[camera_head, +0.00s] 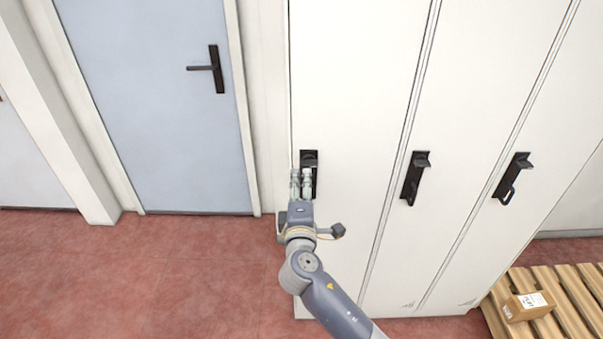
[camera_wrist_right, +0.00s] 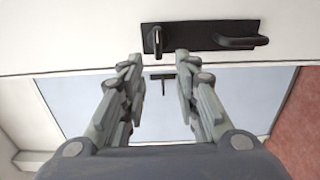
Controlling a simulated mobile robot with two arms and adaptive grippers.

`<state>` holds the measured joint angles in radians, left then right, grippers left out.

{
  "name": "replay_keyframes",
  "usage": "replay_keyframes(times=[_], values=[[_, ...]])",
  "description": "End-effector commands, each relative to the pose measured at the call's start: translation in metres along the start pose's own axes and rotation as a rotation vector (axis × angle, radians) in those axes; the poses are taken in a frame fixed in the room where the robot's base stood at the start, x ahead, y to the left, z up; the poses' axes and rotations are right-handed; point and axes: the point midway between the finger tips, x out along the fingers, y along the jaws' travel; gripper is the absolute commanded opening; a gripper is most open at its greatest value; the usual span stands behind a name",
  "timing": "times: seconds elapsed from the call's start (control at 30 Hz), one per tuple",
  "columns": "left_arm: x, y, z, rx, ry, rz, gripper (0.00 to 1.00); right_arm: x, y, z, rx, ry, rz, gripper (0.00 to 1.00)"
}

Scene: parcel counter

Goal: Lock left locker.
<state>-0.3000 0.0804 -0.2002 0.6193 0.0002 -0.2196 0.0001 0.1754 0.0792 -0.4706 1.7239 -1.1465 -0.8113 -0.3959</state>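The left locker (camera_head: 345,85) is a tall white door, closed flush as far as I can see. Its black handle plate (camera_head: 310,157) is partly hidden behind my right gripper (camera_head: 301,172). In the right wrist view the plate (camera_wrist_right: 198,34) carries a small black lock knob (camera_wrist_right: 153,41) and a bar handle (camera_wrist_right: 242,42). My right gripper (camera_wrist_right: 157,59) is open, with its two fingers apart and nothing held. The knob appears in line with the gap between the fingertips, just beyond them. I cannot tell whether they touch it. My left gripper is not in view.
Two more locker doors with black handles, the middle one (camera_head: 415,178) and the right one (camera_head: 512,178), stand to the right. A blue door (camera_head: 150,100) is at left. A pallet (camera_head: 570,318) with a cardboard box (camera_head: 525,306) lies at lower right. The red floor (camera_head: 170,280) is clear.

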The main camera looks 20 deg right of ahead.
Motion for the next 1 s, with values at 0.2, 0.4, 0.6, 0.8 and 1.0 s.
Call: replay_keyframes(times=[0.2, 0.4, 0.6, 0.8, 1.0], values=[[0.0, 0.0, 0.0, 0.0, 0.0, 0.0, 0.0, -0.044, -0.001, 0.0, -0.001, 0.0, -0.002, 0.29], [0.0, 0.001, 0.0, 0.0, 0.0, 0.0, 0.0, -0.062, 0.0, 0.001, -0.002, -0.002, -0.001, 0.29], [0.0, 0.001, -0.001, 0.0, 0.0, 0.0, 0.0, -0.065, 0.0, 0.0, -0.001, -0.002, 0.0, 0.29], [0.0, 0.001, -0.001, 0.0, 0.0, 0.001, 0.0, -0.065, 0.0, 0.0, -0.001, -0.002, 0.0, 0.29], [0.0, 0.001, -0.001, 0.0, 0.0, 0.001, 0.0, -0.064, -0.01, 0.0, 0.0, 0.003, -0.02, 0.29]])
